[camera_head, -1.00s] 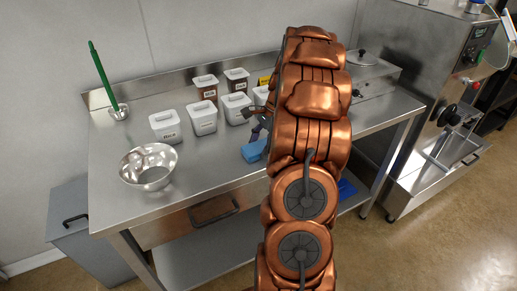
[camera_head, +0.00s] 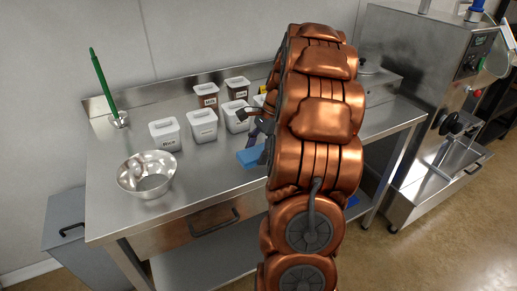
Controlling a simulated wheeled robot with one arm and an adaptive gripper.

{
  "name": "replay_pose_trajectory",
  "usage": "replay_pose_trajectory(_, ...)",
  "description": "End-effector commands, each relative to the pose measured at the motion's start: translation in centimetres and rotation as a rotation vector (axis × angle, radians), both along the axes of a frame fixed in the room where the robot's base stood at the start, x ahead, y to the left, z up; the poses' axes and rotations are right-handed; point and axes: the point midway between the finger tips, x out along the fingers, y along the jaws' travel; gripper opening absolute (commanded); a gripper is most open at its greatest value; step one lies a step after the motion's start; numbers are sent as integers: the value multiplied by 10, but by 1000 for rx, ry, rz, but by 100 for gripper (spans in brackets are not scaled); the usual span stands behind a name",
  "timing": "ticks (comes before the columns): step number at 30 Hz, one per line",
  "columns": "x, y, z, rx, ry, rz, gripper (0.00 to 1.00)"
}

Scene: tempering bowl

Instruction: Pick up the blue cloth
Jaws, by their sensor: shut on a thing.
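The blue cloth (camera_head: 250,157) is a small bright blue patch on the front part of the steel table, and my arm hides its right end. My gripper (camera_head: 255,137) is mostly hidden behind my copper-coloured arm. Its dark fingers point down at the cloth's upper edge and are shut on it. Whether the cloth is clear of the tabletop is hard to tell.
A steel bowl (camera_head: 146,176) stands at the table's left front. Several white-lidded containers (camera_head: 202,125) stand behind the cloth. A green-handled tool (camera_head: 103,82) stands upright at the back left. The tabletop between bowl and cloth is clear. A steel machine (camera_head: 425,85) stands at right.

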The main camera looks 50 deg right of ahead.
Motion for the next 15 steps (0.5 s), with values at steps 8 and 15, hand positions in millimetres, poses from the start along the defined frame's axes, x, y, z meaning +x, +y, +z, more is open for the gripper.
replay_pose_trajectory(8, -22, 42, 4, 1, 1, 2, 33)
replay_pose_trajectory(15, -38, 77, 7, 1, -1, 2, 33)
